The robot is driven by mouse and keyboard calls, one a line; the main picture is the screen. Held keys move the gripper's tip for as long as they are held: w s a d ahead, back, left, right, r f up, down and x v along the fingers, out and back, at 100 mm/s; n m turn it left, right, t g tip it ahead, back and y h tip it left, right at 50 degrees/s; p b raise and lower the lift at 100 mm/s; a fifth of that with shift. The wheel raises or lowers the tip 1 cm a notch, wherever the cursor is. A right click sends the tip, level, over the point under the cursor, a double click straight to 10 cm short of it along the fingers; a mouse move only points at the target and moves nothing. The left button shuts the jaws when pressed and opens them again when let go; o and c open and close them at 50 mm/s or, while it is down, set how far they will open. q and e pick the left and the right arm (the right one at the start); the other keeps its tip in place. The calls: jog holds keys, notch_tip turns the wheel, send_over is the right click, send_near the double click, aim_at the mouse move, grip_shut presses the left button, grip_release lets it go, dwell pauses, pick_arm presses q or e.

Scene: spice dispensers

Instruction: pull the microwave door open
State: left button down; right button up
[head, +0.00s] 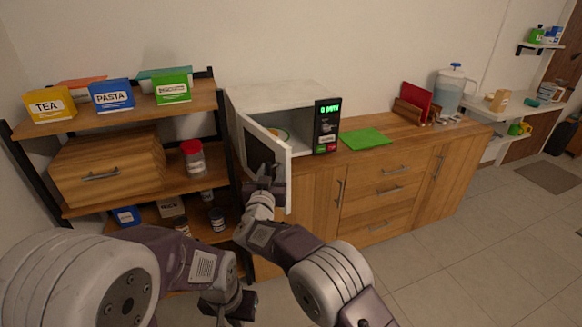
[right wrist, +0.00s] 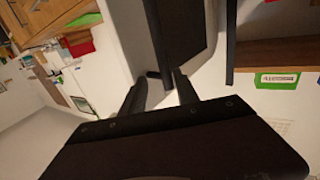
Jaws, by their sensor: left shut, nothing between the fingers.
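The white microwave (head: 300,96) stands on the counter with its door (head: 287,165) swung partly open toward me. My right gripper (head: 263,176) is at the inner, dark-panelled side of the door. In the right wrist view, its two fingers (right wrist: 160,86) are apart, close to a dark bar (right wrist: 160,40) beside the door's dark panel (right wrist: 190,30). I cannot tell whether they touch it. My left gripper (head: 238,308) is low at the bottom of the head view, shut and empty, away from the door.
A shelf unit (head: 190,105) with boxes and jars stands left of the microwave, close to the door. A green mat (head: 365,138), red book (head: 417,98) and water jug (head: 449,90) are on the counter to the right. The tiled floor (head: 440,240) on the right is clear.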

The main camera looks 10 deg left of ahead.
aim_at(289, 157)
jog(key=d+r, duration=0.1)
jog(key=s+d+r, duration=0.1)
jog(key=d, duration=0.1)
jog(key=s+d+r, duration=0.1)
jog(key=d, duration=0.1)
jog(key=shift+s+r, duration=0.2)
jog(key=shift+r, duration=0.1)
jog(key=shift+d+r, duration=0.25)
jog(key=shift+d, duration=0.25)
jog(key=shift+d+r, duration=0.2)
jog(key=shift+d, duration=0.25)
